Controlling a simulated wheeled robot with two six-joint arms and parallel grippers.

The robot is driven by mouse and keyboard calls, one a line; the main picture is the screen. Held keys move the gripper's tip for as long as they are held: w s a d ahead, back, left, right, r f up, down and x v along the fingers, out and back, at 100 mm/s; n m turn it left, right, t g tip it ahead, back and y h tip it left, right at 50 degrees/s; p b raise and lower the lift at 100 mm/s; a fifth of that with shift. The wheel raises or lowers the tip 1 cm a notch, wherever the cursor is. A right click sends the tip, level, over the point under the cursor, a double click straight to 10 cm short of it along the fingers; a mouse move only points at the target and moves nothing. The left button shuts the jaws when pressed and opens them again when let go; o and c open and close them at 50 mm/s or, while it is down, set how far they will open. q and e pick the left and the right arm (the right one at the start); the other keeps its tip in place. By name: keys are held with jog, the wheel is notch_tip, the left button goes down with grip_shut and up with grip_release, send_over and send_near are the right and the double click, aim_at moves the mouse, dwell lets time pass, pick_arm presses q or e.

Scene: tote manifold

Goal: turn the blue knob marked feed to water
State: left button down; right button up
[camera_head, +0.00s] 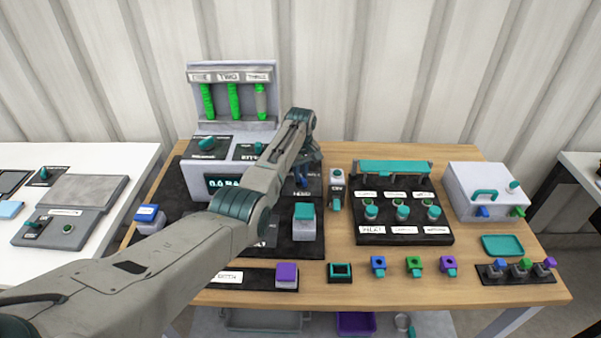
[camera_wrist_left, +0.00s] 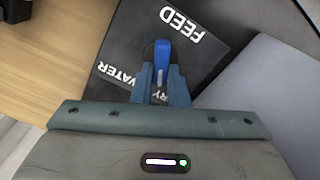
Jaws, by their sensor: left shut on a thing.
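The blue knob (camera_wrist_left: 162,52) sits on a dark plate (camera_wrist_left: 205,62) in the left wrist view. The plate carries the white word FEED above the knob, WATER to its lower left, and a partly hidden word ending in RY below it. My left gripper (camera_wrist_left: 161,88) is shut on the knob's handle, one finger on each side. The handle stands nearly upright in this view, its lower end between the fingers. In the head view my left arm comes in from the left, and its gripper (camera_head: 304,176) is over the feed plate, hiding most of the knob. My right gripper does not show.
A grey panel with three green tubes (camera_head: 234,100) stands behind the arm. To the right are a black rack with teal knobs (camera_head: 402,212) and a white box (camera_head: 489,190). Small coloured blocks (camera_head: 378,264) lie along the table's front.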

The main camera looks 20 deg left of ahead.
pick_arm(q)
jog(key=m, duration=0.1)
jog(key=m+p, duration=0.1)
jog(key=shift+w+d+r+m, duration=0.1)
jog(key=shift+d+r+m, duration=0.05)
jog(key=shift+m, duration=0.15)
jog(key=m, duration=0.3)
jog(key=shift+d+m+p, duration=0.15)
jog(key=shift+m+p, duration=0.15)
jog(key=shift+p, duration=0.05)
jog(key=m, duration=0.4)
jog(key=m+p, duration=0.1)
jog(key=m, duration=0.1)
jog(key=shift+w+d, duration=0.1)
jog(key=shift+d, duration=0.15)
jog(key=c, duration=1.4)
grip_release()
jog(key=shift+c, duration=0.2)
jog(key=shift+r, duration=0.45)
notch_tip(320, 180, up, 10)
jog(key=shift+b, duration=0.45)
